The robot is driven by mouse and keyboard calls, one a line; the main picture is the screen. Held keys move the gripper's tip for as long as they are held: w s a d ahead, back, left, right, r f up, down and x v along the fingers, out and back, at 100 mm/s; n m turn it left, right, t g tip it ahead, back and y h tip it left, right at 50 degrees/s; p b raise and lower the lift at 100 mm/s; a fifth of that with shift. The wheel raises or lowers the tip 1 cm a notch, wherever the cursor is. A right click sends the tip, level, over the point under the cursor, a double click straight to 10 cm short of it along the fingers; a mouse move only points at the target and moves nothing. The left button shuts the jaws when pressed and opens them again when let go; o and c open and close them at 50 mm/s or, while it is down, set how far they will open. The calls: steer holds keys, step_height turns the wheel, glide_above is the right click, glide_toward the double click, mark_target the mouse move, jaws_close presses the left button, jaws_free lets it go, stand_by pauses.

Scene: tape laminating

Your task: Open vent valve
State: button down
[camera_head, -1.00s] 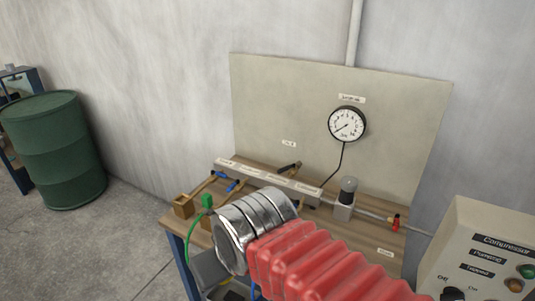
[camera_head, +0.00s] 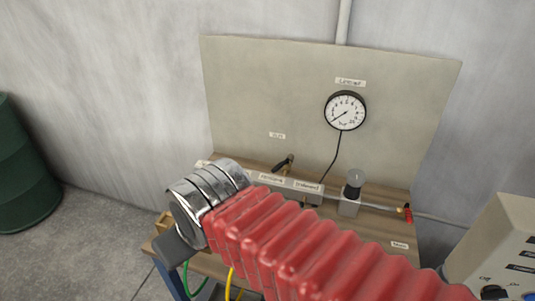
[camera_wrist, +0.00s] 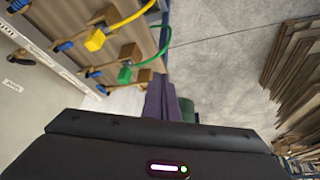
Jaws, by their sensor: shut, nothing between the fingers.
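A small valve with a black lever (camera_head: 286,161) stands at the back of the bench manifold (camera_head: 285,184), below a small label (camera_head: 277,135) too blurred to read surely. The lever leans up to the right.
A pressure gauge (camera_head: 345,111) hangs on the backboard. A filter unit (camera_head: 352,190) and a red-handled valve (camera_head: 407,213) are at right. A control box (camera_head: 500,240) stands front right. Yellow (camera_wrist: 96,39) and green (camera_wrist: 125,74) hose fittings stick out near blue-handled valves (camera_wrist: 64,46).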

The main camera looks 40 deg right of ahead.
steer(key=shift+w, duration=0.1)
stand_by(0.3)
steer(key=w+d+r+g, duration=0.1)
steer(key=w+d+r, duration=0.2)
steer(key=w+d, duration=0.45)
steer(key=w+d+r, duration=0.2)
steer(key=w+d, duration=0.3)
steer(key=d, duration=0.5)
steer(key=w+d+f, duration=0.1)
steer(key=d, duration=1)
steer(key=w+d+f, duration=0.1)
steer(key=d, duration=1)
steer(key=shift+w+d+f+n+g, duration=0.25)
steer(key=shift+d+f+n+g, duration=0.05)
steer(key=shift+d+f+n, duration=0.1)
steer(key=shift+a, duration=0.1)
